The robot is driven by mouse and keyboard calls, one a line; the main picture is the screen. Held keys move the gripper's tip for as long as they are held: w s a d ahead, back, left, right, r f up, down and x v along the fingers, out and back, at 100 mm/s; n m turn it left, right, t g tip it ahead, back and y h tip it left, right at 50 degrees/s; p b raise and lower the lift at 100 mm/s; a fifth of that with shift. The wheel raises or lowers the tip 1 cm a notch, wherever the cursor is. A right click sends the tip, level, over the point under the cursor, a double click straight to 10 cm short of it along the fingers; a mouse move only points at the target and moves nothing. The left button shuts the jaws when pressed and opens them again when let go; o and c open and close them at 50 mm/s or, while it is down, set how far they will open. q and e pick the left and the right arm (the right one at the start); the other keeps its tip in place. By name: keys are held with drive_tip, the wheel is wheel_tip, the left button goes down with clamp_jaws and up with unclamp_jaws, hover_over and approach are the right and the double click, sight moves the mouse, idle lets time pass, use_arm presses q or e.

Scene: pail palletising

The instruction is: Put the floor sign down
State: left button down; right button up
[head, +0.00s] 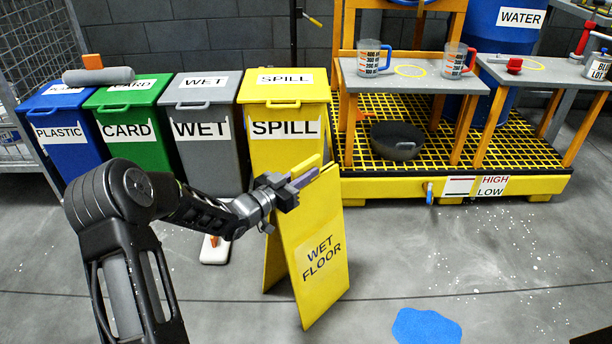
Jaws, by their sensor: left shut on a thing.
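A yellow floor sign (318,262) labelled WET FLOOR stands as an A-frame in the middle of the head view, its two panels spread apart. It looks slightly tilted, and I cannot tell whether its lower edges touch the floor. My left gripper (305,176) is at the top of the sign and is shut on its upper edge. The gripper hides part of that top edge. My right gripper is not in view.
Behind the sign stand blue, green, grey and yellow (286,140) bins. A yellow spill pallet (400,187) with benches stands at the back right. A blue puddle (426,326) lies on the floor at front right. White specks dot the right floor.

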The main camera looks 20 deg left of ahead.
use_arm(q)
drive_tip(key=shift+r, duration=0.2)
drive_tip(key=shift+f, duration=0.15)
drive_tip(key=c, duration=1.8)
unclamp_jaws()
drive_tip(key=shift+f, duration=0.15)
drive_tip(key=o, duration=0.4)
drive_tip(key=shift+r, duration=0.3)
drive_tip(key=p+v, duration=0.3)
drive_tip(key=v, duration=0.9)
drive_tip(key=shift+f, duration=0.15)
